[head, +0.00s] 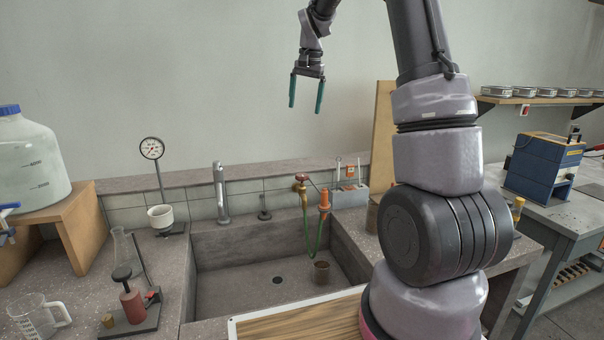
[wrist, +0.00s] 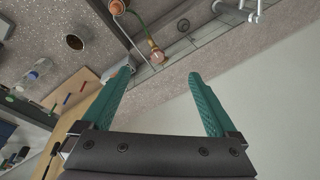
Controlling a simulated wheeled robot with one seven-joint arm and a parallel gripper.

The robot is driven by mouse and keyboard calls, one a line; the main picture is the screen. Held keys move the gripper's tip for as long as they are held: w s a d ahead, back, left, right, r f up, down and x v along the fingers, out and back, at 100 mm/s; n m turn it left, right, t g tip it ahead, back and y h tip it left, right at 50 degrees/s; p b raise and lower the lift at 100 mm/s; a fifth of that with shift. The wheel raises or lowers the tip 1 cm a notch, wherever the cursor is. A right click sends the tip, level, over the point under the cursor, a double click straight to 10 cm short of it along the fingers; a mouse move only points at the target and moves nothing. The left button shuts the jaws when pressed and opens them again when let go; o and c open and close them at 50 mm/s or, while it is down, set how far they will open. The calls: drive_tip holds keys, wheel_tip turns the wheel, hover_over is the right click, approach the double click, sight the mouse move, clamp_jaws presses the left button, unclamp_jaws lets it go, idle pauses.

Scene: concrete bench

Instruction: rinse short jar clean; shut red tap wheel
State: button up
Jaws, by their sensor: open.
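A short brown jar (head: 321,273) stands upright on the sink floor, right of the drain; whether it is clean inside is too small to tell. The red tap wheel (head: 301,178) sits on a brass tap at the sink's back wall. It also shows in the wrist view (wrist: 157,57); its setting cannot be told, and I see no clear stream of water. A green hose (head: 311,240) hangs in a loop below the tap, beside an orange nozzle (head: 324,198). My gripper (head: 305,107) is open and empty, pointing down high above the tap. Its fingers frame the wrist view (wrist: 159,75).
A brown pot (head: 372,218) stands on the counter right of the sink, partly behind my arm. A grey faucet (head: 221,192) rises at the sink's back left. A wooden board (head: 384,130) stands upright near my arm. The sink (head: 235,285) is mostly empty.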

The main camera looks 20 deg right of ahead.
drive_tip(key=w+d+f+g, duration=0.1)
drive_tip(key=w+f, duration=0.5)
drive_tip(key=f, duration=0.2)
drive_tip(key=m+g, duration=0.1)
drive_tip(key=m, duration=0.1)
hover_over(302, 174)
wheel_tip(302, 174, down, 10)
drive_tip(key=r, duration=0.1)
drive_tip(key=shift+h, duration=0.4)
wheel_tip(302, 174, down, 11)
drive_tip(key=shift+s+f, duration=0.1)
drive_tip(key=shift+s, duration=0.05)
drive_tip(key=c, duration=1.3)
drive_tip(key=shift+n, duration=0.3)
drive_tip(key=shift+c, duration=0.2)
